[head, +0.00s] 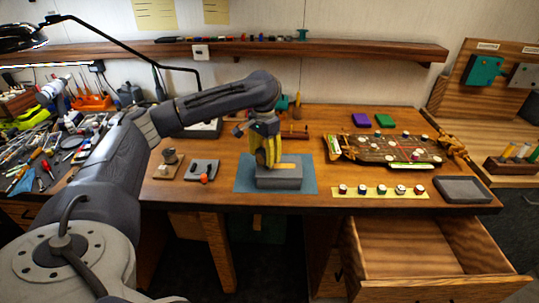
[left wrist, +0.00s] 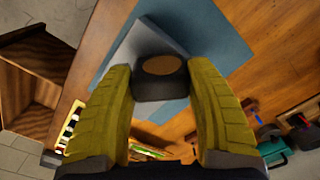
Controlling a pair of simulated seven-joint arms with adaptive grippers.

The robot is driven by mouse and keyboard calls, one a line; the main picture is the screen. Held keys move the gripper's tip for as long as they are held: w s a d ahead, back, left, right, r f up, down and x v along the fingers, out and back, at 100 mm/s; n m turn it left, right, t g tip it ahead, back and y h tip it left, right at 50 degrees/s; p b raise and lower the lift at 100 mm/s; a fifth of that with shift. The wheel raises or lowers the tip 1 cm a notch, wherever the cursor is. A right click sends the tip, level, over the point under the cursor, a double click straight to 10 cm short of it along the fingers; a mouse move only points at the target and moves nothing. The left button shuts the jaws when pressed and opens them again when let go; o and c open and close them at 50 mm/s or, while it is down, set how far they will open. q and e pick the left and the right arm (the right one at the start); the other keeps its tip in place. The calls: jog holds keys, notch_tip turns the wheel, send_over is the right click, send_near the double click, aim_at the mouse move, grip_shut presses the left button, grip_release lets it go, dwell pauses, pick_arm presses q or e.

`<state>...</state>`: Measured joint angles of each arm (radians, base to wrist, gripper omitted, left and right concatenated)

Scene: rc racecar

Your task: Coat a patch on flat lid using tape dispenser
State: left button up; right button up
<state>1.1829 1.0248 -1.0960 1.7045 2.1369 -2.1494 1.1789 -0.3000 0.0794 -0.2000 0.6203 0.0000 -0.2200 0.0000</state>
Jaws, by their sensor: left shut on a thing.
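My left gripper (head: 265,156) has yellow fingers and reaches down over a grey block with a flat lid (head: 279,181) on a blue mat (head: 308,178). In the left wrist view the fingers are closed around a dark tape dispenser (left wrist: 160,86) with a brown round face. Part of the pale grey lid (left wrist: 136,48) shows behind it. In the head view the fingers mostly hide the dispenser. An orange-tan strip shows on the lid top, right of the fingers. I cannot tell whether the dispenser touches the lid. My right gripper is not in view.
A car chassis (head: 385,150) lies right of the mat, with several small parts on a yellow strip (head: 380,196) in front. A grey tray (head: 463,190) sits at the right edge. Below, a drawer (head: 425,255) stands open. A grey fixture (head: 201,168) is left of the mat.

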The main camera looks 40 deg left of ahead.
pick_arm(q)
jog(key=shift+s+a, duration=0.25)
jog(key=shift+a, duration=0.15)
jog(key=shift+s+a+r, duration=0.15)
jog(key=shift+a+r, duration=0.05)
jog(key=shift+d+r, duration=0.1)
jog(key=shift+r, duration=3.75)
